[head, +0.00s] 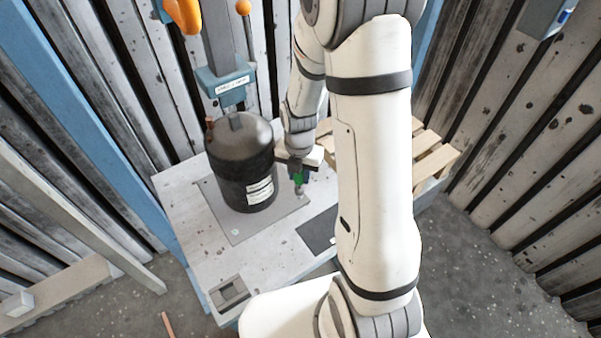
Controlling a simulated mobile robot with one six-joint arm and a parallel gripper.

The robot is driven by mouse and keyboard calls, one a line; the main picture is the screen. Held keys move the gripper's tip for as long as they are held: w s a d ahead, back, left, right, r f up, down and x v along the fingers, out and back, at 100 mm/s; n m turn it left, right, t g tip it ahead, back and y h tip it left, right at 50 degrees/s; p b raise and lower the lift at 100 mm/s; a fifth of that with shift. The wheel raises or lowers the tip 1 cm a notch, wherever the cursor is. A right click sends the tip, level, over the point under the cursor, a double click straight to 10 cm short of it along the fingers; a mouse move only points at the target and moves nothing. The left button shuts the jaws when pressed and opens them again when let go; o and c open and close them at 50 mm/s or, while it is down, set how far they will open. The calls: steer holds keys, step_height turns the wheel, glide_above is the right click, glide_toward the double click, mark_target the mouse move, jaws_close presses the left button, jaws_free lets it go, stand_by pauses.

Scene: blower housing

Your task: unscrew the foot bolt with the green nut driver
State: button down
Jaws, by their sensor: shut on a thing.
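The green nut driver (298,179) is held upright in my gripper (298,171), just right of the black blower housing. Its lower end (300,191) is close above or on the grey base plate; I cannot tell if it sits on the foot bolt. The foot bolt itself is too small or hidden to make out. The black housing (242,165) with a white label stands upright on the grey plate (232,222). My gripper is shut on the driver's green handle, and my arm covers part of the bench to the right.
The white workbench (176,208) carries a dark flat mat (318,232) and a small grey tray (231,292) at its front. A wooden pallet (432,160) is behind my arm at right. A blue-grey column (222,88) stands behind the housing.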

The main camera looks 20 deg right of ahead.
steer(key=shift+r+p, duration=2.15)
steer(key=shift+r, duration=0.75)
steer(key=shift+f, duration=0.1)
steer(key=shift+m, duration=0.3)
